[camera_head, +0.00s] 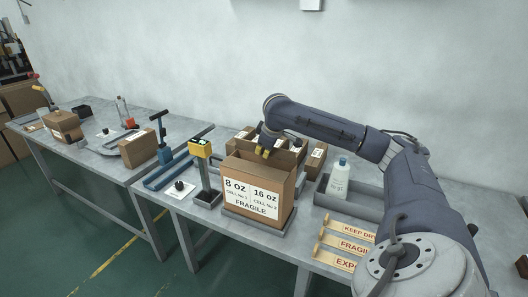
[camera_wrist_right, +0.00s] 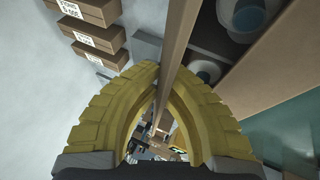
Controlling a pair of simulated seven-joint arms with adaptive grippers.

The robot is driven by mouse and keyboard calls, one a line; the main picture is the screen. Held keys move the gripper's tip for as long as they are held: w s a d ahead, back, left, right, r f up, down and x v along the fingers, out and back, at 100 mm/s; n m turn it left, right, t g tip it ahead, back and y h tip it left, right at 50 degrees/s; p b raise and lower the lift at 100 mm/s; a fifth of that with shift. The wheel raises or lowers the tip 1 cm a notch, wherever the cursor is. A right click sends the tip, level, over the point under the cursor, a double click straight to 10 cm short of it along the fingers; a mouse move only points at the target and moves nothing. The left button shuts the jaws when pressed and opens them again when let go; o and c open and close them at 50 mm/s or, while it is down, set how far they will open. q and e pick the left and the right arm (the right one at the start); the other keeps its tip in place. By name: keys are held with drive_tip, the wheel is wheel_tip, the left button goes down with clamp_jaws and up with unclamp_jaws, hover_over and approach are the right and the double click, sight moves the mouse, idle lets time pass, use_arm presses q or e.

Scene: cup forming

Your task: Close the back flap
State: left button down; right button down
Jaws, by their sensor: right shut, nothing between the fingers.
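The cardboard carton (camera_head: 250,211) stands upright on a grey base on the bench, with a white label reading 8 OZ, 16 OZ and FRAGILE. My right gripper (camera_head: 263,151) is above the carton's back edge, its yellow fingers pointing down. In the right wrist view the gripper (camera_wrist_right: 158,128) is shut and empty. A narrow brown cardboard edge (camera_wrist_right: 181,50), seemingly the back flap or back wall, runs beyond the fingers; I cannot tell whether they touch it. Round white cups (camera_wrist_right: 237,14) show inside the carton, so its top is at least partly open. My left gripper is out of view.
Several brown boxes (camera_head: 315,160) stand behind the carton. A white bottle (camera_head: 339,178) stands to the right, near wooden signs (camera_head: 341,245) in front. A yellow-topped post device (camera_head: 201,149) is close on the left.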

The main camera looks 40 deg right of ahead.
drive_tip(key=c, duration=2.1)
unclamp_jaws()
drive_tip(key=shift+c, duration=0.2)
drive_tip(key=o, duration=0.5)
drive_tip(key=shift+r, duration=0.1)
drive_tip(key=v, duration=1.1)
drive_tip(key=shift+s+a+r, duration=0.2)
drive_tip(key=shift+s+r, duration=0.05)
drive_tip(key=shift+r, duration=0.05)
